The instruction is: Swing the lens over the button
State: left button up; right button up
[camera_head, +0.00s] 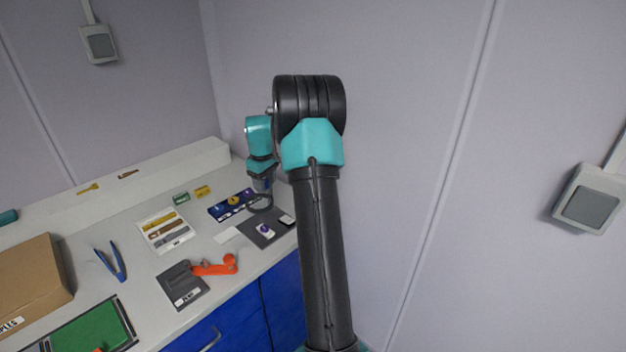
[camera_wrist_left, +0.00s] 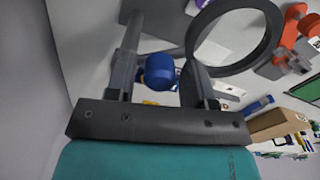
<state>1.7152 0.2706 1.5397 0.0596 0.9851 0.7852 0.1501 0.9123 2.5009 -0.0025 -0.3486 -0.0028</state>
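The lens, a dark round ring (camera_head: 260,202), stands at the back of the dark grey base (camera_head: 258,238). A small white oval piece with a purple centre (camera_head: 265,230), perhaps the button, lies on that base, in front of the ring and apart from it. In the left wrist view the ring (camera_wrist_left: 271,45) is large, just right of my fingers. My left gripper (camera_head: 262,187) is above the ring. In the left wrist view its fingers (camera_wrist_left: 158,75) are apart, with a blue knob (camera_wrist_left: 160,70) between them and a gap visible on the knob's left. My right gripper is not in view.
A blue tray (camera_head: 222,211) lies left of the ring. The wall is close behind.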

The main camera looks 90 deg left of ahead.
pick_arm(q)
jog(key=shift+o, duration=0.5)
notch_tip(320, 180, up, 18)
jog(key=shift+f, duration=0.25)
dwell(0.5)
